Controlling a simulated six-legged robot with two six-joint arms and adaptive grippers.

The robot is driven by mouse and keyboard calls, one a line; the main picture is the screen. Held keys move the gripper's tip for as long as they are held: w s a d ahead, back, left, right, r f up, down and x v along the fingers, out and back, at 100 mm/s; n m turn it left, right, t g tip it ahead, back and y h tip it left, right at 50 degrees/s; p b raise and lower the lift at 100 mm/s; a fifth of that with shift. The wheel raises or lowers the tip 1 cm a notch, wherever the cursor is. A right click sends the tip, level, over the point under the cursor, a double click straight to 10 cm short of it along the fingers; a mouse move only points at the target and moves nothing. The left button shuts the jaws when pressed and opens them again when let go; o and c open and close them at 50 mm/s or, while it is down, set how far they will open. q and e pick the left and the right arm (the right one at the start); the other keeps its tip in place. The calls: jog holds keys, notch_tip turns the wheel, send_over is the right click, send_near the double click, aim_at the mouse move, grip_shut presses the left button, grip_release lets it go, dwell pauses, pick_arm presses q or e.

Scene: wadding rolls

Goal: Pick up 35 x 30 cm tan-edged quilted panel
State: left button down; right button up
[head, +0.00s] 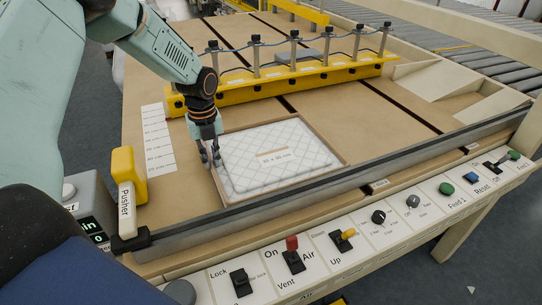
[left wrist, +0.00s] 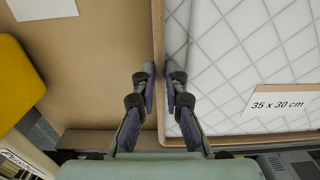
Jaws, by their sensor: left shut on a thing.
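The tan-edged quilted panel (head: 252,175) lies flat on the brown table. It is white with a diamond stitch, a tan rim and a label reading 35 x 30 cm. It also shows in the left wrist view (left wrist: 231,75). My left gripper (head: 212,163) points down at the panel's left edge. In the left wrist view its fingertips (left wrist: 160,72) are on either side of the tan rim, shut on it. My right gripper is in neither view.
A yellow bar (head: 280,83) with several upright metal posts stands behind the panel. A yellow Pusher handle (head: 126,178) is at the front left. A metal rail and a control panel with several switches (head: 345,238) run along the front. Paper labels (head: 156,140) lie left of the gripper.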

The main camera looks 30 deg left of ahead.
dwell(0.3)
pick_arm(q)
notch_tip(320, 180, up, 10)
jog(key=p, duration=0.1)
dwell(0.3)
jog(key=shift+w, duration=0.1)
jog(key=c, duration=2)
grip_release()
grip_shut()
